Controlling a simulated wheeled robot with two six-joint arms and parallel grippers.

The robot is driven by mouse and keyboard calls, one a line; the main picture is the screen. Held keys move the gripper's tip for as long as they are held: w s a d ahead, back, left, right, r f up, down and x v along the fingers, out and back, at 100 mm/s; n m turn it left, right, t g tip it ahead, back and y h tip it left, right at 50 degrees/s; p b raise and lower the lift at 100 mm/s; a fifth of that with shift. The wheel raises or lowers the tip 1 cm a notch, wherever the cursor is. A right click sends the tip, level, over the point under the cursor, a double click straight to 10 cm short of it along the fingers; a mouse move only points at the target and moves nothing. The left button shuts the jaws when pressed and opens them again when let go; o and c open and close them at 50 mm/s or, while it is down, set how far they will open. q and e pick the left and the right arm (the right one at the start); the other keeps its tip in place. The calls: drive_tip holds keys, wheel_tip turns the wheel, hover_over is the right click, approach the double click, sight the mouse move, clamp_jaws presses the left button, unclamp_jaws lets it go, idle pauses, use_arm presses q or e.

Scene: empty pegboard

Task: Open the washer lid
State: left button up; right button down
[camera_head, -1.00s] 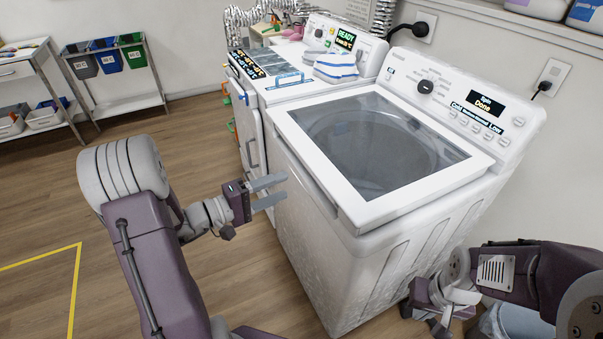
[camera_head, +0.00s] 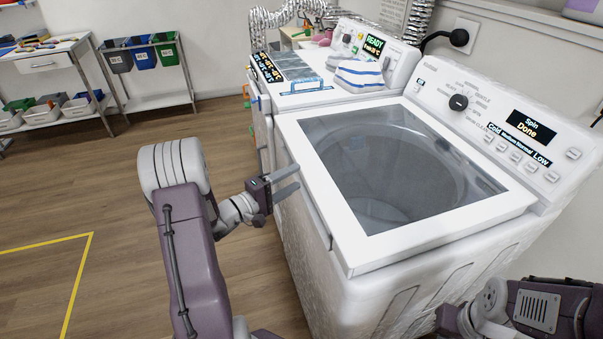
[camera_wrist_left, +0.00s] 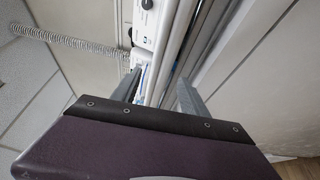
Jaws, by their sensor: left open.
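The washer (camera_head: 345,300) is white, and its lid (camera_head: 440,226) has a white frame around a dark glass window (camera_head: 395,165). The lid lies shut, and its front edge faces my left side. My left gripper (camera_head: 298,179) is open and empty beside the washer's front, near the lid's far left corner; I cannot tell whether it touches. In the left wrist view its two fingers (camera_wrist_left: 160,76) stand apart with nothing clearly between them. My right arm (camera_head: 500,305) is at the lower right; its fingertips are cut off by the frame.
The washer's control panel (camera_head: 515,135) reads "Spin Done". A second white machine (camera_head: 300,98) stands beyond, with folded striped cloths (camera_head: 360,75) on top. A shelf with bins (camera_head: 145,60) and a table (camera_head: 60,55) stand at the back left. The floor (camera_head: 110,180) at left is clear.

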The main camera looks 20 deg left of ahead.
sight(300, 174)
use_arm(q)
drive_tip(key=shift+x, duration=1.6)
clamp_jaws()
